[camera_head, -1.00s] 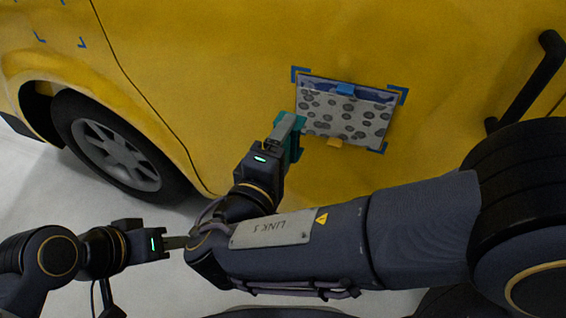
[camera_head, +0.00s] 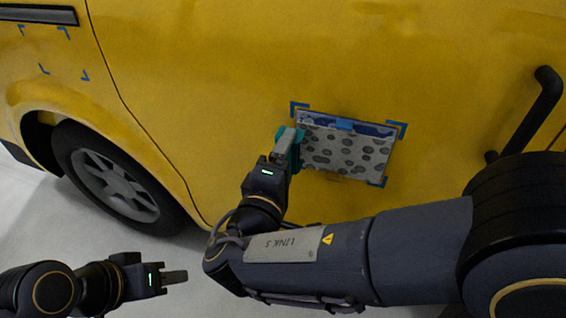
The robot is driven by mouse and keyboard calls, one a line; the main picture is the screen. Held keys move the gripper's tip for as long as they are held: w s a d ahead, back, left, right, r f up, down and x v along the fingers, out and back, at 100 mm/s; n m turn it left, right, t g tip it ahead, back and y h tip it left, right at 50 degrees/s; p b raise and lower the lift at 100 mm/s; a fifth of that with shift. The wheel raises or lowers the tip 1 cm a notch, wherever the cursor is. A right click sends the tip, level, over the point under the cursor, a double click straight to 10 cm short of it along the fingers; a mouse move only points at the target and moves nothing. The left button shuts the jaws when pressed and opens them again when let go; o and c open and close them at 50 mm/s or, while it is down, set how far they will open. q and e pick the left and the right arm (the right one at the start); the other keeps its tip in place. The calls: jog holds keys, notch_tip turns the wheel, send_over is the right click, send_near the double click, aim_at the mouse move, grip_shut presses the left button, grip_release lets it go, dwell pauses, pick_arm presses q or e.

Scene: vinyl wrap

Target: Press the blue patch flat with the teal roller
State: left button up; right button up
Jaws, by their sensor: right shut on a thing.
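The patch (camera_head: 338,158), pale with grey spots and a blue band along its top, lies on the yellow door between blue corner marks. A brighter blue tab (camera_head: 344,124) sits at its top edge. My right gripper (camera_head: 284,146) is shut on the teal roller (camera_head: 296,153) at the patch's left edge. The gripper hides part of the roller, and I cannot tell whether the roller touches the patch. My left gripper (camera_head: 176,277) is low on the left, away from the door, with no object seen in it; its finger gap cannot be made out.
The yellow vehicle side (camera_head: 220,70) fills the back. A black handle bar (camera_head: 535,108) stands out to the right of the patch. A wheel (camera_head: 112,180) is at the left. Other blue corner marks (camera_head: 66,35) are at the upper left. My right arm crosses the lower front.

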jog(key=shift+x, duration=0.85)
dwell(0.7)
jog(key=shift+s+d+b, duration=0.2)
jog(key=shift+d+b, duration=0.05)
jog(key=shift+d, duration=0.25)
jog(key=shift+s+d+b, duration=0.2)
jog(key=shift+d+b, duration=0.05)
jog(key=shift+d, duration=0.3)
jog(key=shift+d, duration=0.15)
jog(key=shift+s+d+b, duration=0.25)
jog(key=shift+d+b, duration=0.05)
jog(key=shift+d, duration=0.6)
jog(key=shift+s+d, duration=0.1)
jog(key=shift+s+d, duration=0.2)
jog(key=shift+d, duration=0.25)
jog(key=shift+s+d, duration=0.15)
jog(key=shift+d, duration=0.35)
jog(key=shift+d, duration=0.1)
